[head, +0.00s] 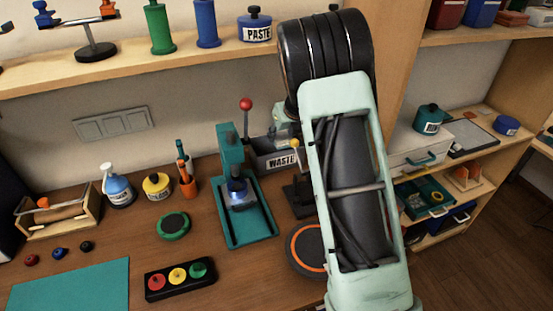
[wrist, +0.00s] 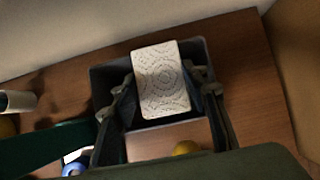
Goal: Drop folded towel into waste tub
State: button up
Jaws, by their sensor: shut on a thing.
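The folded towel (wrist: 160,80) is white with a pressed ring pattern and shows in the wrist view between my fingers. My gripper (wrist: 165,88) is shut on it. The towel is over the opening of the dark grey waste tub (wrist: 102,76), whose rim shows around and below it; how high it is above the tub I cannot tell. In the head view the waste tub (head: 268,156), labelled WASTE, stands at the back of the bench, partly hidden behind my arm.
A teal press (head: 230,170) with a red-knobbed lever (head: 246,104) stands left of the tub. A dark stand and a round orange-ringed pad (head: 305,248) lie near my arm. A shelf with a PASTE jar (head: 255,26) is above. Bare bench shows right of the tub in the wrist view.

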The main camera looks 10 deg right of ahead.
jog(key=o, duration=1.2)
jog(key=shift+v, duration=6.05)
jog(key=shift+s, duration=0.1)
